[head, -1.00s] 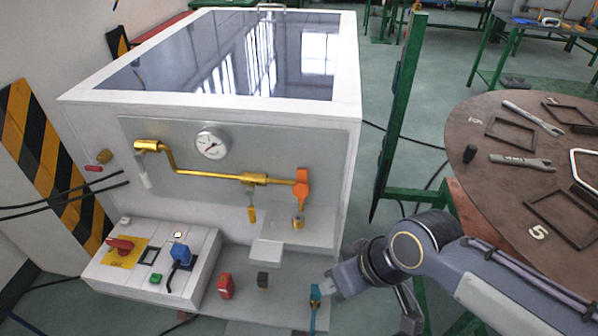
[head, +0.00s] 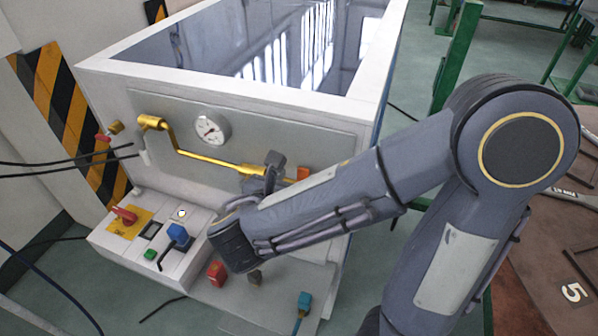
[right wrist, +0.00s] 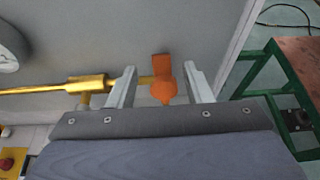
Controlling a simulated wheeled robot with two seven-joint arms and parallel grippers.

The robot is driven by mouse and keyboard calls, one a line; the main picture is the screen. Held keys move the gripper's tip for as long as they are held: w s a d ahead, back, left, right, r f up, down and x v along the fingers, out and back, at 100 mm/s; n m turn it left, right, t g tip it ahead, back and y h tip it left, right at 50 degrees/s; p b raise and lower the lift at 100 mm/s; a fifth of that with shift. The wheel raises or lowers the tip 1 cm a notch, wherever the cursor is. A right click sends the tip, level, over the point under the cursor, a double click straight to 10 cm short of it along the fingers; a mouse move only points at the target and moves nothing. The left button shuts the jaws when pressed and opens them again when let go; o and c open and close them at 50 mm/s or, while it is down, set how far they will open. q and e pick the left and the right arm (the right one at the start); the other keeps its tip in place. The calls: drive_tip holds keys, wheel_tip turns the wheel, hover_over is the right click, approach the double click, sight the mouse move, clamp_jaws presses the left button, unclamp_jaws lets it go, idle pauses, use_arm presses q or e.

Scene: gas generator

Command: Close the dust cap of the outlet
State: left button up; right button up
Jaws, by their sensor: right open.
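The orange valve part (head: 303,173) is on the front panel, at the right end of the brass pipe (head: 205,158); my right arm largely covers it in the head view. In the right wrist view the orange part (right wrist: 163,82) shows between the two fingers of my right gripper (right wrist: 161,70). The fingers are spread apart, with a gap on each side of it. The brass outlet and any dust cap below the valve are hidden, so I cannot tell the cap's state. My left gripper is out of view.
A pressure gauge (head: 211,129) is left of the valve. Below are a control box with a red switch (head: 124,215) and blue plug (head: 177,233), a red part (head: 217,273) and a teal connector (head: 304,300). A green post (head: 457,55) stands at the right.

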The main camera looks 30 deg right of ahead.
sight(302, 171)
drive_tip(key=shift+x, duration=1.9)
clamp_jaws()
